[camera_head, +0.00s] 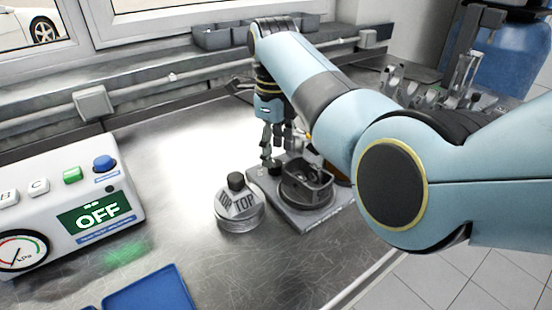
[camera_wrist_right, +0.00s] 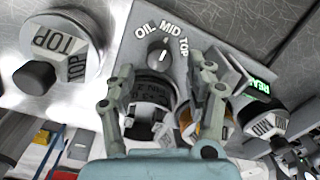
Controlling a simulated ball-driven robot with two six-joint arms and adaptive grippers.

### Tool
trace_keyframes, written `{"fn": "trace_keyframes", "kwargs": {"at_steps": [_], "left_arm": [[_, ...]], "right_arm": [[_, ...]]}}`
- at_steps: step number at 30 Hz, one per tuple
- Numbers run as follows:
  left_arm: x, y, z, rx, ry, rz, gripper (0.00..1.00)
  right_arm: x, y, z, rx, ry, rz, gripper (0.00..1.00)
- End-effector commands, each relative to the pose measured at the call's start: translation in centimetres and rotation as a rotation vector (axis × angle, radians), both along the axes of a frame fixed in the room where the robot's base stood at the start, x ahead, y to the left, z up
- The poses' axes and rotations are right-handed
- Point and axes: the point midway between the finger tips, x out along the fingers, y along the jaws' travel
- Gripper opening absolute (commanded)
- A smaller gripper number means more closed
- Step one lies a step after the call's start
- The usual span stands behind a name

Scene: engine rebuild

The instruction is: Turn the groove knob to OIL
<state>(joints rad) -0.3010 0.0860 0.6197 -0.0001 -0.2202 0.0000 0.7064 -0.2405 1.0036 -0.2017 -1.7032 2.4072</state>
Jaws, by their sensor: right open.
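The groove knob (camera_wrist_right: 158,52) is a small dark round knob on a grey plate (camera_wrist_right: 125,72) in the right wrist view. OIL, MID and TOP are printed in an arc around it, and its light pointer mark appears to face about MID. My right gripper (camera_wrist_right: 160,95) is open, its two fingers apart and empty, short of the knob. In the head view, my right gripper (camera_head: 276,145) points down at the back of the fixture (camera_head: 288,217); the knob cannot be made out there. My left gripper is not in view.
A piston marked TOP (camera_head: 240,208) stands left of the fixture, close to it. A dark ring-shaped holder (camera_head: 306,188) sits on the fixture. A tester box (camera_head: 130,208) reading OFF is at the left, with a blue tray (camera_head: 150,292) in front. The mid-left bench is clear.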

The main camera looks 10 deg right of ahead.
Motion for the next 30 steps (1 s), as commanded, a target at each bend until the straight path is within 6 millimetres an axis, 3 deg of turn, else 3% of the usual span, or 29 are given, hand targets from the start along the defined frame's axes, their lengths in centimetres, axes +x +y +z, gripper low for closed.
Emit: {"fn": "trace_keyframes", "kwargs": {"at_steps": [7, 17, 30], "left_arm": [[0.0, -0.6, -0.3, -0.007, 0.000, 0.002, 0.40], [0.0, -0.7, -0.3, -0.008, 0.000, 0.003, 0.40], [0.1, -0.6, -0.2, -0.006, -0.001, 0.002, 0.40]], "right_arm": [[0.0, -0.1, -3.0, -0.001, 0.001, -0.001, 0.54], [0.1, -0.1, -3.4, -0.001, -0.001, -0.001, 0.54], [0.1, -0.1, -3.3, -0.001, -0.001, 0.000, 0.00]]}}
